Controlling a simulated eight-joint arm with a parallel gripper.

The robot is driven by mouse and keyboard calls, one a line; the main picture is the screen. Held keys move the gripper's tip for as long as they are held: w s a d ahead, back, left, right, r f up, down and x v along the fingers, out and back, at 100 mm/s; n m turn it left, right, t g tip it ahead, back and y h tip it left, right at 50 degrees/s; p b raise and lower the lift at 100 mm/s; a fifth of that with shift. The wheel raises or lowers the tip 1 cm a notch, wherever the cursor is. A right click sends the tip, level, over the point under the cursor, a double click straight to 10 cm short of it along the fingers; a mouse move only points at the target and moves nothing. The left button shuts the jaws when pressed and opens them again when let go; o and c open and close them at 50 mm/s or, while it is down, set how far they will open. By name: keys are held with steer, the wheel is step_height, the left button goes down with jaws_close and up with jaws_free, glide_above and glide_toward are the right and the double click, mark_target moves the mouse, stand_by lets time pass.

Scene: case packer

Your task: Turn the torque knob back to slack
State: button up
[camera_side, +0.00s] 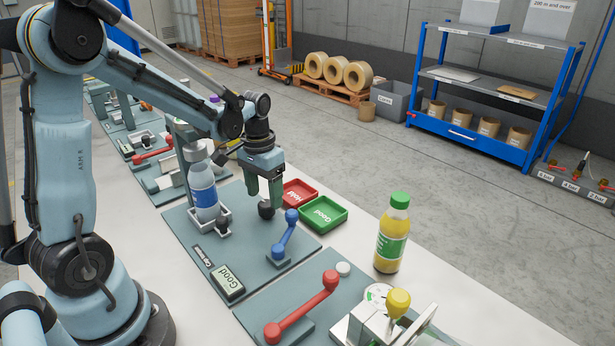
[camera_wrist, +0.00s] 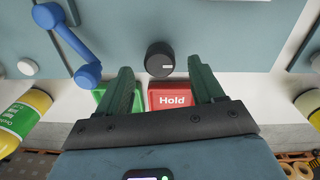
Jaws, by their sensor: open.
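A black round knob (camera_side: 266,210) stands on the teal station plate (camera_side: 262,238), behind the blue lever. In the wrist view the knob (camera_wrist: 160,60) shows a short white mark on the right part of its top. My gripper (camera_side: 264,196) points down just above the knob in the side view. In the wrist view the open gripper (camera_wrist: 159,74) has its green fingers on either side of the knob's line, with the knob slightly beyond the tips. Nothing is between the fingers. I cannot tell whether a finger touches the knob.
A blue lever (camera_side: 285,236) stands close to the knob. A green "Good" tray (camera_side: 322,214) and a red "Hold" tray (camera_side: 299,192) lie behind it. A capped bottle (camera_side: 203,192) stands in a holder to the left.

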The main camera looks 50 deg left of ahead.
mark_target(267, 210)
steer(key=shift+f, duration=1.3)
steer(key=c, duration=1.1)
steer(key=shift+o, duration=0.2)
